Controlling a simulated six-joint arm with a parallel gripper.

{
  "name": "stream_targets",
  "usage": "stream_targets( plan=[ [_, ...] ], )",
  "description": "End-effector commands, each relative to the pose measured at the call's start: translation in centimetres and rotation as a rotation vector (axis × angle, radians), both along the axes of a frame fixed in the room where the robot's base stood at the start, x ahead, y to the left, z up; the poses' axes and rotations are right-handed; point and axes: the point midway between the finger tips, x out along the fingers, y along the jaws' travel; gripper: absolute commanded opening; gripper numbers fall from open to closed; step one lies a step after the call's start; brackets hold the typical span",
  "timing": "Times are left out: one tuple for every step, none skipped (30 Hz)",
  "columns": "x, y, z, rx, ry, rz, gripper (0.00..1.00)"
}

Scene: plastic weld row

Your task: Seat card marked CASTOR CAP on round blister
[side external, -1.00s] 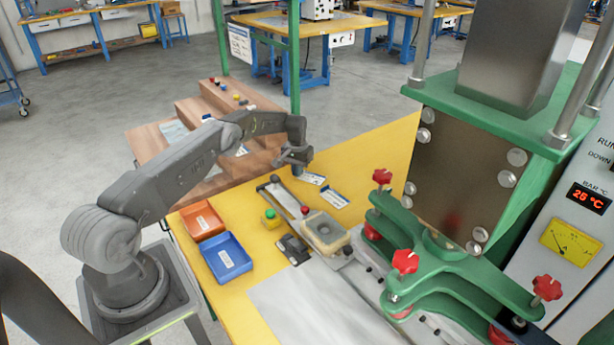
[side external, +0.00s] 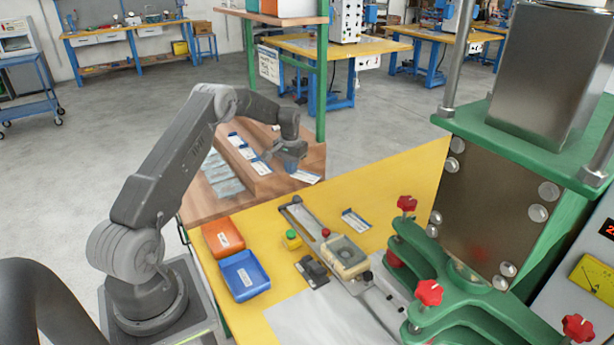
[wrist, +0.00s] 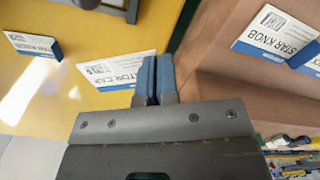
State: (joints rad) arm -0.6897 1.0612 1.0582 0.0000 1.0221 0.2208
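In the side view the card (side external: 305,177) sticks out to the right below my gripper (side external: 291,160), between the wooden steps and the yellow table. The round blister, a clear round form, appears to sit in the pale block (side external: 346,256) on the slide rail; its details are too small to tell. My gripper is well apart from it, up and left.
The wooden steps (side external: 262,182) hold other cards, one marked STAR KNOB (wrist: 275,35). Another card (side external: 356,220) lies on the yellow table (side external: 400,188). An orange tray (side external: 223,238), a blue tray (side external: 245,275) and a dark fixture (side external: 313,271) stand nearby. The green press (side external: 465,280) fills the right.

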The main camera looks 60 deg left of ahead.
Motion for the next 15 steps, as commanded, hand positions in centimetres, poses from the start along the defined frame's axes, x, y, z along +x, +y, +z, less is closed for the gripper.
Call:
stream_targets(
  plan=[
    [-0.6, 0.4, 0.5, 0.0, -0.001, 0.002, 0.0],
    [-0.8, 0.6, 0.7, 0.0, -0.001, 0.002, 0.0],
    [-1.1, 0.7, 0.8, 0.0, 0.0, 0.001, 0.0],
    [-1.3, 0.7, 1.0, 0.0, 0.0, -0.001, 0.0],
    [-1.3, 0.6, 1.1, 0.0, 0.0, -0.005, 0.0],
    [-1.4, 0.3, 1.2, 0.0, 0.0, -0.012, 0.0],
    [-1.3, -0.1, 1.3, 0.0, 0.0, -0.02, 0.0],
    [-1.2, -0.7, 1.3, 0.0, 0.0, -0.029, 0.0],
    [-0.9, -1.7, 1.4, 0.0, 0.0, -0.046, 0.0],
    [-0.8, -2.7, 1.5, -0.002, 0.001, -0.06, 0.0],
    [-0.5, -3.7, 1.5, 0.0, 0.001, -0.077, 0.0],
    [-0.3, -5.3, 1.6, -0.002, 0.001, -0.102, 0.0],
    [-0.1, -6.7, 1.7, -0.001, 0.0, -0.122, 0.0],
    [0.0, -8.1, 1.7, -0.001, 0.0, -0.143, 0.0],
    [0.1, -10.0, 1.8, -0.001, 0.0, -0.172, 0.0]
  ],
)
